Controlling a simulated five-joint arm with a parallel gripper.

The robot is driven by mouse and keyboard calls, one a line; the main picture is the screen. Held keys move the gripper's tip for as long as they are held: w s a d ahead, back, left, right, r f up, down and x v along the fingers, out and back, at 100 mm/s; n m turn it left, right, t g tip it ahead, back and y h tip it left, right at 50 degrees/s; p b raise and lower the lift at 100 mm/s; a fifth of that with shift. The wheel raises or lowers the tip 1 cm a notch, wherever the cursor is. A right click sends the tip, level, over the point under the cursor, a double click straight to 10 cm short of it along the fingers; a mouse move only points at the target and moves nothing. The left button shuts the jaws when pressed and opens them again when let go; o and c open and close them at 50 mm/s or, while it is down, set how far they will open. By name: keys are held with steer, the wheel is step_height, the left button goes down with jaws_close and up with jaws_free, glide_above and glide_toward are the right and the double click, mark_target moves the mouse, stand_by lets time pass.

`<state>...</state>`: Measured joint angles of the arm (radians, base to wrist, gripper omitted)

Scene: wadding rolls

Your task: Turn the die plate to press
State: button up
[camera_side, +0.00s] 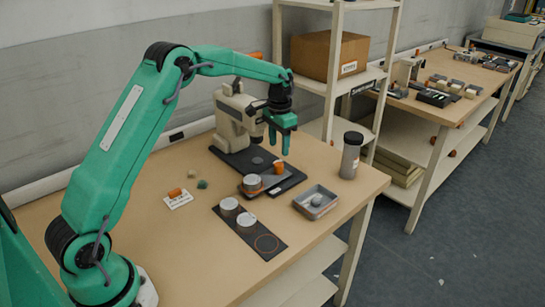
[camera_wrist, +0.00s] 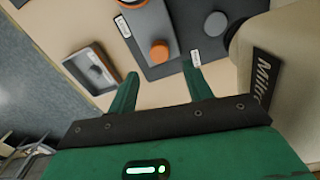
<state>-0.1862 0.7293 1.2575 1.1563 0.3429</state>
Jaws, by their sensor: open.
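The die plate appears to be the dark slab (camera_side: 268,183) in front of the press (camera_side: 236,115). An upright orange knob (camera_side: 279,168) stands on it, beside a pale cylinder with an orange band (camera_side: 252,183).
A grey tray (camera_side: 329,203) with a round piece inside stands right of the slab. A dark mat (camera_side: 255,229) holds two pale rolls and a bare ring mark. A grey bottle (camera_side: 350,157) stands near the right table edge. A white card (camera_side: 178,201) lies left.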

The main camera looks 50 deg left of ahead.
mark_target(279, 163)
steer(key=shift+f, duration=3.85)
jaws_close()
